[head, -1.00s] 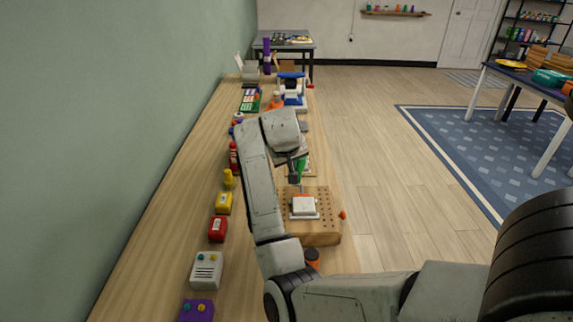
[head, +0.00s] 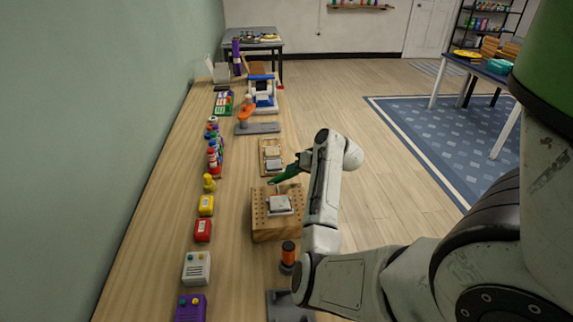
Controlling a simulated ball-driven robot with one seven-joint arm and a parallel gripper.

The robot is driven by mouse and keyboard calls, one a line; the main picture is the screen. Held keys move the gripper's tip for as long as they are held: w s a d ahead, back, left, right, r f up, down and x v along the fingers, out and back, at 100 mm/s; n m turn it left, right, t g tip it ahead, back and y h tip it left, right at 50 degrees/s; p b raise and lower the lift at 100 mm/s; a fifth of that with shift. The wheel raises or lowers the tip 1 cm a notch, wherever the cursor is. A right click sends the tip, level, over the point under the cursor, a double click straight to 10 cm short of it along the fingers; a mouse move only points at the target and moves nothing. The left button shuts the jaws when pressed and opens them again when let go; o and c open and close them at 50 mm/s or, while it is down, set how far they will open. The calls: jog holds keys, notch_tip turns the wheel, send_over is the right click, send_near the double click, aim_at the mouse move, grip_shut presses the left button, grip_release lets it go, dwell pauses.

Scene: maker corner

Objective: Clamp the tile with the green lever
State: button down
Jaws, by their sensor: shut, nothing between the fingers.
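A pale tile (head: 280,203) lies on the wooden block with rows of holes (head: 275,229), in the middle of the bench. The green lever (head: 287,174) is at the back of the block, tilted, rising from near the tile's back edge up to the right. My gripper (head: 304,160) is a small dark shape beside the lever's upper right end, partly hidden by my arm. It is shut and empty. I cannot tell whether it touches the lever.
Behind the block lies a wooden board with pale pieces (head: 271,157). An orange and black cylinder (head: 288,254) stands in front. Open floor lies to the right.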

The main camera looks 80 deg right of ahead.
jog(key=f+t, duration=0.1)
jog(key=s+f+m+t+b, duration=0.1)
jog(key=shift+s+d+f+t, duration=0.15)
jog(key=shift+s+d+t, duration=0.15)
jog(key=shift+d, duration=0.05)
jog(key=shift+s+d+f+b, duration=0.1)
jog(key=shift+s+f+b, duration=0.1)
jog(key=shift+f+b, duration=0.2)
jog(key=shift+s+f, duration=0.1)
jog(key=shift+f, duration=0.05)
jog(key=shift+y, duration=0.3)
